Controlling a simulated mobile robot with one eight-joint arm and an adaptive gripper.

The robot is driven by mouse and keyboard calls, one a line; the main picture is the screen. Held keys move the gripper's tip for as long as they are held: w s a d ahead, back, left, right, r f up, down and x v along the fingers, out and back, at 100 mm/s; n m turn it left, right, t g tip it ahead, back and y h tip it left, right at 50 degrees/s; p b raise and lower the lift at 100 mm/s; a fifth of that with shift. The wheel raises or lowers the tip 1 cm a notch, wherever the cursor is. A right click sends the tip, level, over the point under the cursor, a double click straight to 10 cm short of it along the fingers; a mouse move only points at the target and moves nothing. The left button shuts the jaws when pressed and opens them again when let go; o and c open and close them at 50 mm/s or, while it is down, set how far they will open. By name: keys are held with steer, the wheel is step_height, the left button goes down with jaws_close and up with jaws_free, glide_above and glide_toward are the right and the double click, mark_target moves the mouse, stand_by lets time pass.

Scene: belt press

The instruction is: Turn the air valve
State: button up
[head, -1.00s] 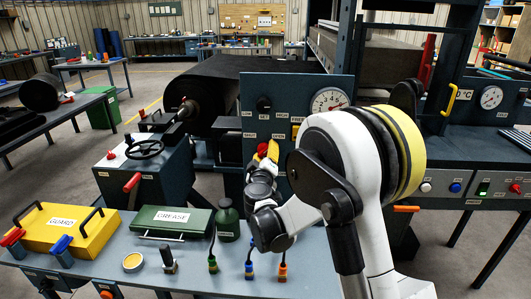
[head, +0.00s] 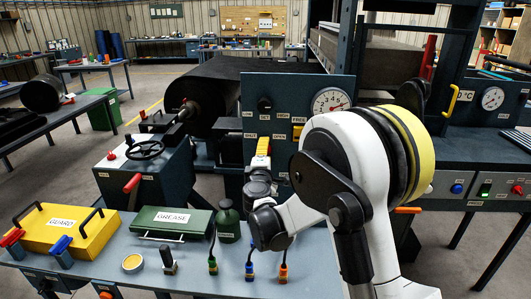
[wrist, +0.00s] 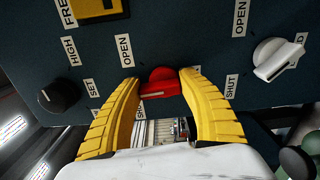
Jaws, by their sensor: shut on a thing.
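The red valve handle (wrist: 162,83) is on the dark control panel, between my two yellow fingertips in the wrist view. Its bar lies nearly level across the picture. My gripper (wrist: 160,84) is shut on this handle. An OPEN label (wrist: 124,51) is just above left of it and a SHUT label (wrist: 231,86) to its right; another label is partly hidden by the left finger. In the head view my gripper (head: 263,147) is against the lower panel, its yellow fingers upright. The red handle is hidden there.
A white knob (wrist: 278,60) is to the right on the panel and a black knob (wrist: 59,97) to the left. A gauge (head: 331,100) is above. The bench below holds a yellow GUARD box (head: 62,228), a green GREASE box (head: 171,222) and a green bottle (head: 228,220).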

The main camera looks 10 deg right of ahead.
steer(key=n, duration=0.4)
steer(key=shift+w+a+r+n, duration=0.1)
steer(key=shift+a+n, duration=0.05)
steer(key=shift+n, duration=0.15)
steer(key=shift+a+n, duration=0.1)
steer(key=shift+n, duration=1.6)
steer(key=o, duration=1.1)
steer(key=shift+a, duration=0.1)
steer(key=shift+o, duration=0.2)
steer(key=v, duration=1.2)
